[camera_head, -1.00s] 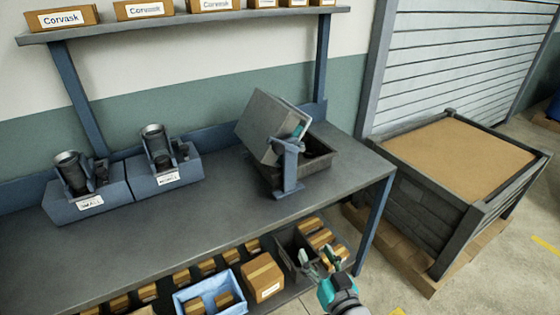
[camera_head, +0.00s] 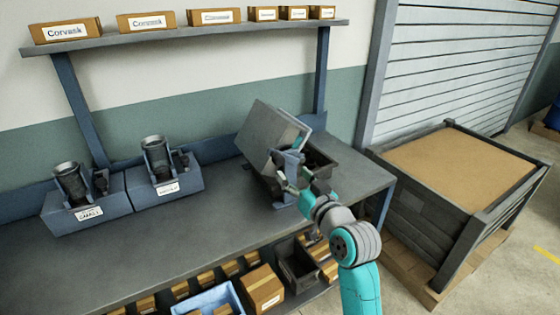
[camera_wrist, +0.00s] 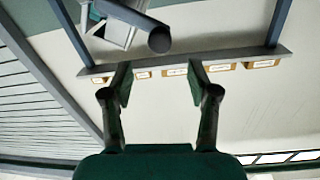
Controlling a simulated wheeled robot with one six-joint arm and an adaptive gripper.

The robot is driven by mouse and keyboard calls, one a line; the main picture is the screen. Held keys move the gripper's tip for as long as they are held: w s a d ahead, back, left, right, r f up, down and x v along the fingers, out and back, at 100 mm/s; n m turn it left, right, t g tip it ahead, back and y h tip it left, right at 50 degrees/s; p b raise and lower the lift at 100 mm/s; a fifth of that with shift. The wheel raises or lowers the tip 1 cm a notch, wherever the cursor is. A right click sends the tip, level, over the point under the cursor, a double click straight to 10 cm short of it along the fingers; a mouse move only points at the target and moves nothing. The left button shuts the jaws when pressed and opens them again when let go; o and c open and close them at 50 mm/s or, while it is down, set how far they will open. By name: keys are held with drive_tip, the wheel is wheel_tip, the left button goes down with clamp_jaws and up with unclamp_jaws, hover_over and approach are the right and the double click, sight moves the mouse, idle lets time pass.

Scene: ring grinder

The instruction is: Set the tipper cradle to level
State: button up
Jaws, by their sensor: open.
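The tipper cradle (camera_head: 265,130) is a grey open box tilted steeply on its stand (camera_head: 283,190), at the right end of the bench. A dark tray (camera_head: 322,160) sits behind and beside it. In the wrist view, part of what looks like the cradle (camera_wrist: 122,32) shows at top left, with a dark round-ended bar (camera_wrist: 159,40) in front of it. My gripper (camera_head: 300,183) is at the front of the stand, partly covering it. In the wrist view my gripper (camera_wrist: 160,82) has its fingers apart with nothing between them. Contact with the stand cannot be told.
Two blue-grey holders with dark cups (camera_head: 85,205) (camera_head: 165,180) stand at the left of the bench (camera_head: 190,235). A shelf (camera_head: 190,33) with labelled boxes runs above. Boxes and bins fill the lower shelf. A large dark crate (camera_head: 430,235) stands at right. The bench's middle is clear.

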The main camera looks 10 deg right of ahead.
sight(281, 162)
drive_tip(key=x, duration=0.8)
drive_tip(key=shift+w+a, duration=0.1)
drive_tip(key=shift+w, duration=0.1)
drive_tip(key=shift+c, duration=0.3)
clamp_jaws()
